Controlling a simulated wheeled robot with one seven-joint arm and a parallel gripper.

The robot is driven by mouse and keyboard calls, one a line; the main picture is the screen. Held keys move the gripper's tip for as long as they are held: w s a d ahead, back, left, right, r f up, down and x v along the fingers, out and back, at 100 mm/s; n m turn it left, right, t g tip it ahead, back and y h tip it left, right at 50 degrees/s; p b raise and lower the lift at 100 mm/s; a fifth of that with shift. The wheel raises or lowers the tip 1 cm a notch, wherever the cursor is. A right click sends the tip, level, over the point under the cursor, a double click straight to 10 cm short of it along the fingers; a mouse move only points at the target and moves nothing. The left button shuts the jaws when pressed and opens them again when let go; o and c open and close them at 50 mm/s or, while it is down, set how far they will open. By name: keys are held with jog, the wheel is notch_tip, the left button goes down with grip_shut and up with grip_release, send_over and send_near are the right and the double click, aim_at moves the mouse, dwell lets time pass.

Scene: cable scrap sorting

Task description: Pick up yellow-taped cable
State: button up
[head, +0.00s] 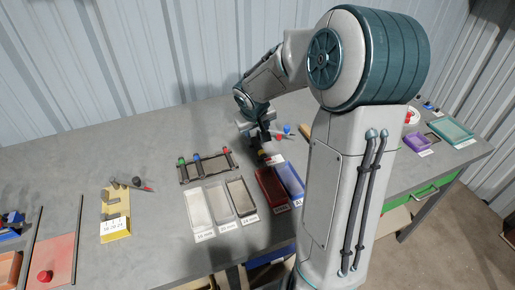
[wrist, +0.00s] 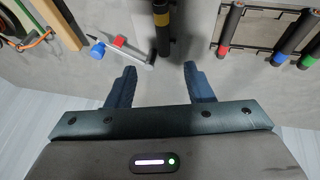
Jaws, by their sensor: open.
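The yellow-taped cable (wrist: 162,42) is a short, thick black piece with a yellow band, at the top middle of the wrist view. It lies on the grey bench, just beyond and between my fingertips, and its far end runs out of the frame. My gripper (wrist: 159,70) is open, with its two blue-grey fingers apart and nothing between them. In the head view my gripper (head: 256,138) is low over the bench behind the trays, and the cable (head: 262,156) shows small and partly hidden just in front of it.
A rack (head: 205,165) with red-, blue- and green-marked cables stands left of my gripper; it also shows in the wrist view (wrist: 262,45). A red and grey tool (wrist: 130,50) lies left of the cable. Label-fronted trays, including a dark red one (head: 270,186), line the front edge.

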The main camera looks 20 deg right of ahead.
send_over(258, 146)
jog(key=s, duration=0.2)
jog(key=f, duration=0.4)
jog(key=a+f, duration=0.1)
jog(key=f, duration=0.1)
jog(key=shift+w+f+b, duration=0.1)
jog(key=shift+f+b, duration=0.1)
jog(key=shift+b, duration=0.2)
jog(key=shift+s+x, duration=0.15)
jog(key=shift+x, duration=1.15)
jog(key=shift+s+x, duration=0.1)
jog(key=shift+x, duration=1.2)
jog(key=shift+a+f, duration=0.15)
grip_shut()
